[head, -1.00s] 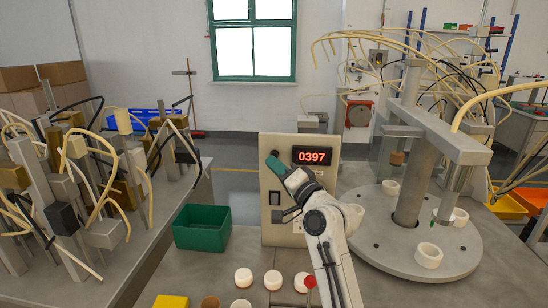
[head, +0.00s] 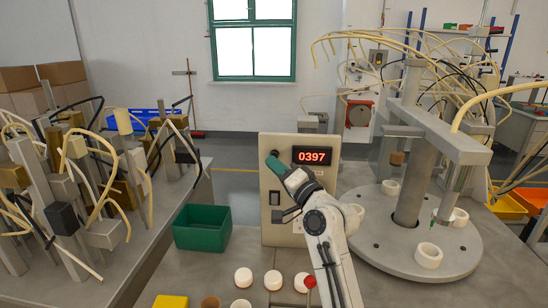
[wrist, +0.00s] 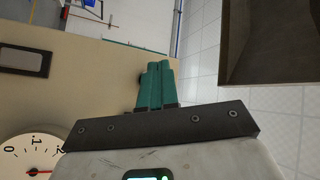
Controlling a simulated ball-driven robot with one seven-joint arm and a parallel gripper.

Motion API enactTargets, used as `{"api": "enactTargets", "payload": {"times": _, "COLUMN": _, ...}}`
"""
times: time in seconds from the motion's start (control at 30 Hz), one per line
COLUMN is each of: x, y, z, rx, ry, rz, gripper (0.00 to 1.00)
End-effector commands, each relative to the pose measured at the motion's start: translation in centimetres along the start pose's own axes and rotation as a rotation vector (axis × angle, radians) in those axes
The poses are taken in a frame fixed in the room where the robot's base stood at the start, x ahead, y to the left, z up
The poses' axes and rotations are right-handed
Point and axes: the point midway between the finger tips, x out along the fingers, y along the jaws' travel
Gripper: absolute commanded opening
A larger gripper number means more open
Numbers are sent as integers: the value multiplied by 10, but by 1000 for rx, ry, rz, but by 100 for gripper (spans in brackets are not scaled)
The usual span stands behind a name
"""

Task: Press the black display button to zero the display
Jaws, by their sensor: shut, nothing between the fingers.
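The beige control panel (head: 268,228) stands upright on the bench. Its display (head: 312,156) shows 0397 in red digits. My gripper (head: 273,162) has teal fingers, shut and empty, in front of the panel just left of the display. In the wrist view my shut fingers (wrist: 155,84) point at the panel face. A small dark round piece, possibly the black button (wrist: 142,79), shows at the left of the fingertips, partly hidden by them. I cannot tell whether they touch it. In the head view the fingers cover that spot.
A black rocker switch (head: 275,198) is lower on the panel. A dial gauge (wrist: 30,158) shows in the wrist view. A green bin (head: 203,228) stands to the left. Several white round pieces (head: 243,278) lie in front. A round turntable machine (head: 385,235) stands right of my arm.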

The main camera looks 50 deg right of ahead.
Motion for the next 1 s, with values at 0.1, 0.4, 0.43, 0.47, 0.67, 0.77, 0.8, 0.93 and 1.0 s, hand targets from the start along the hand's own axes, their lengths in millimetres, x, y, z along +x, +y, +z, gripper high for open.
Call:
{"api": "enactTargets", "payload": {"times": 0.1, "x": 1, "y": 1, "z": 0, "rx": 0, "ry": 0, "rz": 0, "gripper": 0}}
{"api": "enactTargets", "payload": {"times": 0.4, "x": 6, "y": 4, "z": -5, "rx": 0, "ry": 0, "rz": 0, "gripper": 0}}
{"api": "enactTargets", "payload": {"times": 0.43, "x": 6, "y": 4, "z": -5, "rx": 0, "ry": 0, "rz": 0, "gripper": 0}}
{"api": "enactTargets", "payload": {"times": 0.47, "x": 6, "y": 4, "z": -5, "rx": 0, "ry": 0, "rz": 0, "gripper": 0}}
{"api": "enactTargets", "payload": {"times": 0.67, "x": 6, "y": 4, "z": -5, "rx": 0, "ry": 0, "rz": 0, "gripper": 0}}
{"api": "enactTargets", "payload": {"times": 0.77, "x": 6, "y": 4, "z": -5, "rx": 0, "ry": 0, "rz": 0, "gripper": 0}}
{"api": "enactTargets", "payload": {"times": 0.8, "x": 6, "y": 4, "z": -5, "rx": 0, "ry": 0, "rz": 0, "gripper": 0}}
{"api": "enactTargets", "payload": {"times": 0.93, "x": 7, "y": 5, "z": -6, "rx": 0, "ry": 0, "rz": 0, "gripper": 0}}
{"api": "enactTargets", "payload": {"times": 1.0, "x": 8, "y": 6, "z": -6, "rx": 0, "ry": 0, "rz": 0, "gripper": 0}}
